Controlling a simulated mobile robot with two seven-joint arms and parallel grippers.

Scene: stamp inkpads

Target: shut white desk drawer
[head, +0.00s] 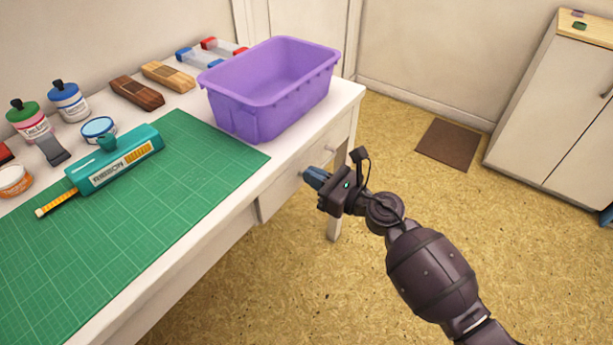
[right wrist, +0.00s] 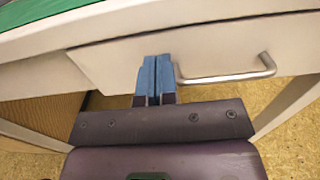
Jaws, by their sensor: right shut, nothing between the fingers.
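The white desk drawer (right wrist: 110,62) sits under the tabletop in the right wrist view, with a metal bar handle (right wrist: 225,78) on its front. In the head view the drawer front (head: 275,198) shows at the desk's right side, partly behind my gripper. My right gripper (head: 312,177) is shut and empty; its blue fingertips (right wrist: 155,72) point at the drawer front, left of most of the handle. I cannot tell whether they touch the front. The drawer looks closed or nearly so; any small gap is hard to judge. My left gripper is not in view.
The white desk (head: 345,93) carries a purple bin (head: 235,108), a green cutting mat (head: 130,250), a teal tool (head: 115,165) and several bottles and pads. A white cabinet (head: 550,110) stands at the right. The floor between has a brown mat (head: 449,145) and is otherwise clear.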

